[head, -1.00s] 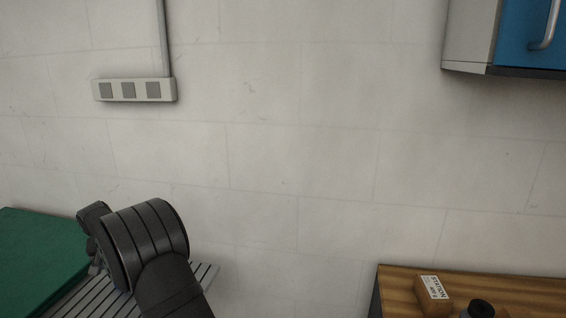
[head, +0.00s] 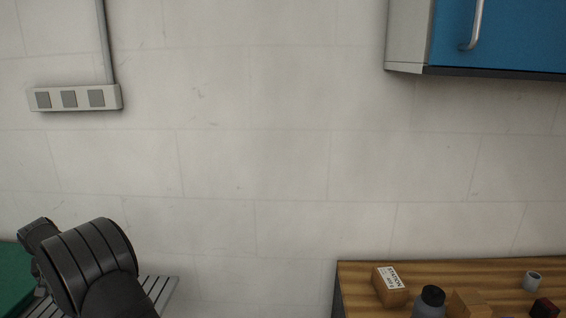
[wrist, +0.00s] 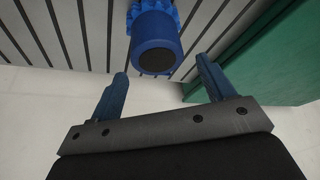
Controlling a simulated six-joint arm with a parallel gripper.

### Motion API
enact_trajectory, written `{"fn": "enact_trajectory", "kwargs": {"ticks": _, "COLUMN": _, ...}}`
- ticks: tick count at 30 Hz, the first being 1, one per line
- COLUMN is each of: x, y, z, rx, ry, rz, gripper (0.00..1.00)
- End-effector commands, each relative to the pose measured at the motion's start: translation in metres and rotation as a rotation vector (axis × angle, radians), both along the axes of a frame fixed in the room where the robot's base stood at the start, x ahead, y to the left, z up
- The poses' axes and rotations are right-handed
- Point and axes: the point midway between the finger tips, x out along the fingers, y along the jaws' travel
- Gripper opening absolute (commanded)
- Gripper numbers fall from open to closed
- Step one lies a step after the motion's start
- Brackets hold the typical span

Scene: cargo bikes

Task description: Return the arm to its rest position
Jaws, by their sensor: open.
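My gripper (wrist: 162,82) shows in the wrist view with its two blue fingers apart and nothing between them. A blue cylindrical thing with a dark round end (wrist: 154,50) is beyond the fingertips, in front of the grey slatted surface; I cannot tell how far away it is. In the head view only my dark arm shows at the lower left, and the gripper's fingers are not visible there.
A slatted grey surface (head: 160,288) and a green panel (head: 12,280) are at the lower left. A wooden bench top (head: 352,275) at the lower right holds a labelled box (head: 391,290), a grey bottle with a black cap (head: 431,302) and small items. A blue cabinet (head: 515,35) hangs above it.

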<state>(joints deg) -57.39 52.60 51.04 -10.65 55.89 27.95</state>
Motion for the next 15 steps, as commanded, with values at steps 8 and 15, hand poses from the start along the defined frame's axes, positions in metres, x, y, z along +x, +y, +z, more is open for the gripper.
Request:
{"fn": "enact_trajectory", "kwargs": {"ticks": 8, "x": 0.0, "y": -0.001, "z": -0.032, "rx": -0.004, "ry": 0.002, "rz": -0.001, "gripper": 0.75}}
{"fn": "enact_trajectory", "kwargs": {"ticks": 15, "x": -0.016, "y": -0.01, "z": 0.008, "rx": 0.002, "ry": -0.001, "rz": 0.0, "gripper": 0.75}}
